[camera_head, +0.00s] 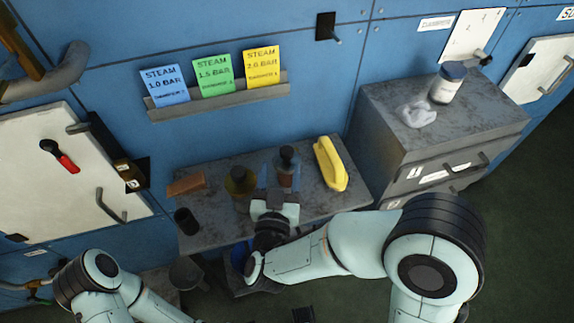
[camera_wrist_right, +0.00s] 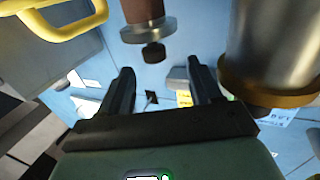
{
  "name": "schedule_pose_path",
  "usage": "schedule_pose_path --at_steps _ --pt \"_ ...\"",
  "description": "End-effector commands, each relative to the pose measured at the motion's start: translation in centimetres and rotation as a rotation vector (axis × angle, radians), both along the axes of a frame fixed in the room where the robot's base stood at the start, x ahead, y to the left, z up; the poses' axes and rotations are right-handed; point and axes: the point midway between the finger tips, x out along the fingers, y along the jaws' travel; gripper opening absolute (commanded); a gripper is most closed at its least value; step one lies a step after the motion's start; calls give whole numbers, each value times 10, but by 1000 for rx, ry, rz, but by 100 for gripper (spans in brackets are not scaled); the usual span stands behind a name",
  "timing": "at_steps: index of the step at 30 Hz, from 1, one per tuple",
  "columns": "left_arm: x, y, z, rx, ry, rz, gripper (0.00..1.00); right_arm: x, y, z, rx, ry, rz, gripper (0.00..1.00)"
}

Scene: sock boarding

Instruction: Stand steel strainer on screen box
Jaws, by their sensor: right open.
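A steel cylinder with a brass rim, most likely the steel strainer, shows close up at the right of the right wrist view (camera_wrist_right: 275,45). In the head view it appears to be the dark brassy thing (camera_head: 238,182) upright on the grey shelf. My right gripper (camera_head: 280,188) is open over the shelf, beside it and close to a brown, black-topped bottle (camera_head: 288,166). Its two fingers show apart with nothing between them in the right wrist view (camera_wrist_right: 160,80). I cannot tell which thing is the screen box. My left gripper is outside the head view.
The grey shelf (camera_head: 215,233) also bears a brown block (camera_head: 186,184), a black cup (camera_head: 186,221) and a yellow-handled thing (camera_head: 330,164). A grey cabinet (camera_head: 385,135) at right carries a jar (camera_head: 447,83) and white cloth (camera_head: 417,113). Steam cards stand in a wall rack (camera_head: 220,99).

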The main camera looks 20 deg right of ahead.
Motion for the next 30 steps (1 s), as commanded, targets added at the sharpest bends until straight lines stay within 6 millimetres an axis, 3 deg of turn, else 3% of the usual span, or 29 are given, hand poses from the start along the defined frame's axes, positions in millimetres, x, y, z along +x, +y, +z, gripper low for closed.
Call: schedule_pose_path --at_steps 8,16,25,26,30 --pt "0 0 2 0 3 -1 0 21 -11 1 -2 0 -2 64" --pt "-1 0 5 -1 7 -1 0 54 -29 4 -1 -1 -2 64" --pt "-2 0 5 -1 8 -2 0 60 -31 3 -2 1 1 64" --pt "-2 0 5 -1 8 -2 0 59 -31 3 -2 1 1 57" --pt "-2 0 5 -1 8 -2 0 59 -31 3 -2 1 1 12"
